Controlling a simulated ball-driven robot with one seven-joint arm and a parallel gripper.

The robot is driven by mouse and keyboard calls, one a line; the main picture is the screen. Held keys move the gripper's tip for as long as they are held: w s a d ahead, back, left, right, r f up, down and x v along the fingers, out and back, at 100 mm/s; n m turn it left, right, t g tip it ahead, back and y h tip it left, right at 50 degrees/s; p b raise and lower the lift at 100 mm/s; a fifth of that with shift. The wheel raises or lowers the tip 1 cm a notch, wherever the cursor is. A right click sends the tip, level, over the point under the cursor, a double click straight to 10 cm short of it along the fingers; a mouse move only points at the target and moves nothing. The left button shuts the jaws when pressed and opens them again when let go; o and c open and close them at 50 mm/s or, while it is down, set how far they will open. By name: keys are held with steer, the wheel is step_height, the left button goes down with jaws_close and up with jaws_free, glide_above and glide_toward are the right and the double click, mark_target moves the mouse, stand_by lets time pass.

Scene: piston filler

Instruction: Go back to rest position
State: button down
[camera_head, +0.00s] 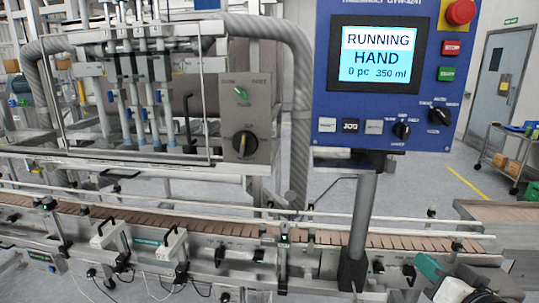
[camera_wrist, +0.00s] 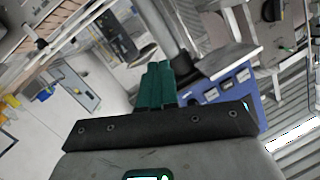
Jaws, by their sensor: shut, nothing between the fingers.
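My gripper (camera_wrist: 159,68) shows in the wrist view with its two teal fingers pressed together and nothing between them. The fingers point away from the dark wrist plate, toward the blue control panel (camera_wrist: 236,84), which appears tilted there. In the head view, part of my arm with a teal piece shows at the lower right, in front of the conveyor; the fingertips are not clear there. The panel (camera_head: 323,80) stands upright on a grey post, its screen reading RUNNING, HAND, 0 pc, 350 ml. My gripper touches nothing that I can see.
The conveyor (camera_head: 200,218) with its rails runs across the front. The filler's nozzles (camera_head: 140,110) hang behind it at left, beside a grey switch box (camera_head: 246,128). A red emergency button (camera_head: 460,11) tops the panel. A cart (camera_head: 505,155) stands at far right, with open floor before it.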

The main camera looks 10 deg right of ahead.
steer(key=s+a+f+n+g, duration=0.1)
steer(key=s+a+f+g, duration=0.2)
steer(key=f, duration=0.4)
steer(key=s+a+f+n+g+y, duration=0.1)
steer(key=s+f+g, duration=0.1)
steer(key=s+f, duration=0.4)
steer(key=s+a+f+n+g, duration=0.1)
steer(key=s+f+g, duration=0.2)
steer(key=f, duration=0.5)
steer(key=s+a+f+n+g, duration=0.1)
steer(key=s+f+g, duration=0.2)
steer(key=s, duration=0.5)
steer(key=s+a+f+g, duration=0.1)
steer(key=s+f+g, duration=0.3)
steer(key=s, duration=0.5)
step_height(320, 180, down, 2)
steer(key=shift+a+f+n, duration=0.15)
steer(key=shift+a+n, duration=0.2)
steer(key=shift+n, duration=0.05)
